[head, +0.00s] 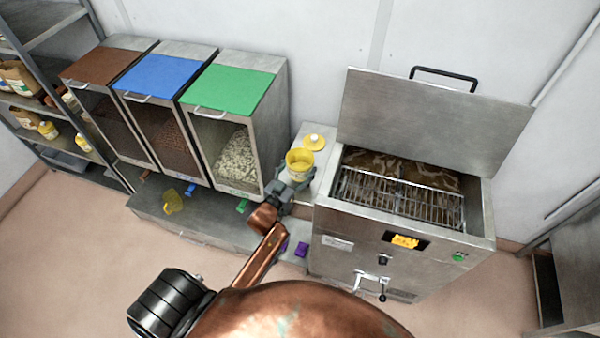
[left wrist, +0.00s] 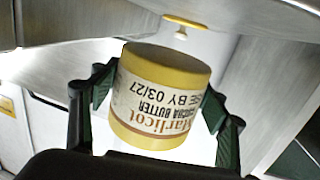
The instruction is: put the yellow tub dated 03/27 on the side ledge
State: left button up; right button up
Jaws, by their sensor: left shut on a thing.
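The yellow tub (head: 299,162) is in my left gripper (head: 291,184), at the front part of the pale side ledge (head: 326,156) between the green-lidded bin and the steel machine. In the left wrist view the tub (left wrist: 160,98) sits between the two fingers of the left gripper (left wrist: 158,105). My right gripper is not in view.
A yellow lid (head: 314,142) with a pale knob lies on the ledge behind the tub. The machine (head: 350,250) has its cover raised over a wire rack (head: 395,198). A yellow scoop (head: 173,203) lies on the low steel shelf under the bins.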

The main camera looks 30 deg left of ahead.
pick_arm(q)
jog(key=shift+w+a+f, duration=0.1)
jog(key=shift+w+f, duration=0.3)
jog(key=shift+f, duration=1.65)
jog(key=shift+f, duration=0.1)
jog(key=o, duration=1.6)
jog(key=s, duration=1.2)
jog(key=shift+d+r, duration=0.25)
jog(key=shift+r, duration=0.15)
